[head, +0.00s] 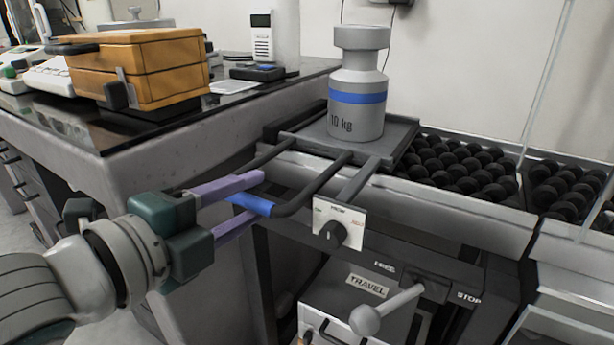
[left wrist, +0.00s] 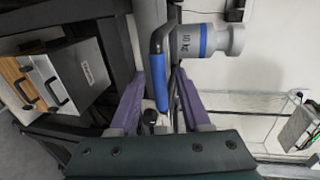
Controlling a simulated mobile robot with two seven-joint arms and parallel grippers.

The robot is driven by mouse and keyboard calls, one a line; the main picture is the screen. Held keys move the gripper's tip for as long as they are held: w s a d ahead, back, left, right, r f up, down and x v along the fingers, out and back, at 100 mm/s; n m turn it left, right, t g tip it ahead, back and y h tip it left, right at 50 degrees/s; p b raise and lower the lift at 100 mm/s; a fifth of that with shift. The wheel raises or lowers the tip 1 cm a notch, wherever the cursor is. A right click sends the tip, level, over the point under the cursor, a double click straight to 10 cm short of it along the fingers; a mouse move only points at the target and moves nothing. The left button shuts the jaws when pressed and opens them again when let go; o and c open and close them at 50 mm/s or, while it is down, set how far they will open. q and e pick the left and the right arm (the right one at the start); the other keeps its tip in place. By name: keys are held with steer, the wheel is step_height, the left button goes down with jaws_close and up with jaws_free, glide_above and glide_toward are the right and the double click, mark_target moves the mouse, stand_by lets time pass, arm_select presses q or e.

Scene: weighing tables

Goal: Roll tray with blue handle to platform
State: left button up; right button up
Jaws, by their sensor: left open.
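The tray (head: 391,137) is a dark flat plate with a bar handle toward me. The handle's end carries a blue grip (head: 250,204). A grey weight (head: 357,115) with a blue band, marked 10 kg, stands upright on the tray. My left gripper (head: 247,203) is open, its two purple fingers around the blue grip, one above and one below in the head view. In the left wrist view the blue grip (left wrist: 161,82) lies between the fingers, and the weight (left wrist: 202,41) shows beyond. My right gripper is not in view.
Black balls (head: 465,170) fill a rack right of the tray. A knob panel (head: 338,222) and a lever (head: 385,310) marked TRAVEL sit below. A stone-topped table (head: 130,165) with a wooden box (head: 140,68) stands at left.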

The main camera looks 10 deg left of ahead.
arm_select(q)
steer(key=shift+b+x, duration=0.55)
steer(key=shift+x, duration=1.4)
jaws_close()
